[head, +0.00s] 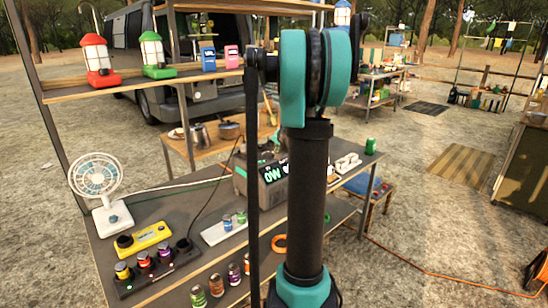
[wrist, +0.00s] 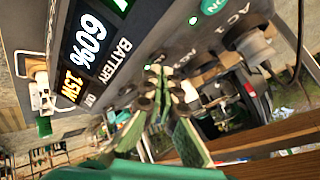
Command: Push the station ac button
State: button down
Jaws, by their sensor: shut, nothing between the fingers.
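The power station (head: 241,184) is a dark box on the bench in the head view, partly hidden behind my arm. Its panel (wrist: 135,22) fills the upper part of the wrist view, tilted, with a lit display (wrist: 88,45) reading 60% battery and 15W. A round green ON button (wrist: 213,5) is at the top edge, near the AC 1 label and a socket. My gripper (wrist: 158,72) is shut and empty, its green fingers pointing toward the panel below the green button. Whether the fingertips touch the panel is unclear. In the head view my arm hides most of the gripper.
A plug (wrist: 250,42) sits in the AC 1 socket, right of the fingers. On the bench stand a white fan (head: 97,180), a yellow power strip (head: 144,239) and several small cans. A green can (head: 370,145) stands at the bench's far right. A shelf with lanterns rises behind.

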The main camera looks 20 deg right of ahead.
jog(key=shift+r, duration=3)
jog(key=s+a+f+n, duration=0.1)
jog(key=s+a, duration=0.1)
jog(key=a, duration=0.1)
jog(key=s+a+f+n+g, duration=0.1)
jog(key=s+a+f, duration=0.1)
jog(key=s+a, duration=0.1)
jog(key=s+a+f, duration=0.1)
jog(key=s+a, duration=0.2)
jog(key=shift+s+a+f+n+y, duration=0.15)
jog(key=shift+a+f+n+y, duration=0.1)
jog(key=shift+f+n+y, duration=0.15)
jog(key=s+a+f+n+g, duration=0.1)
jog(key=s+a+f, duration=0.3)
jog(key=s, duration=0.5)
jog(key=s+a+f+n+g, duration=0.1)
jog(key=s+a+f+n, duration=0.2)
jog(key=s, duration=0.6)
jog(key=s+a+f+n+g, duration=0.1)
jog(key=s+a+f+n, duration=0.1)
jog(key=s+a+f, duration=0.3)
jog(key=s+f, duration=0.2)
jog(key=s, duration=0.2)
jog(key=shift+f+n+g, duration=0.25)
jog(key=shift+n+g, duration=0.15)
jog(key=shift+a, duration=0.1)
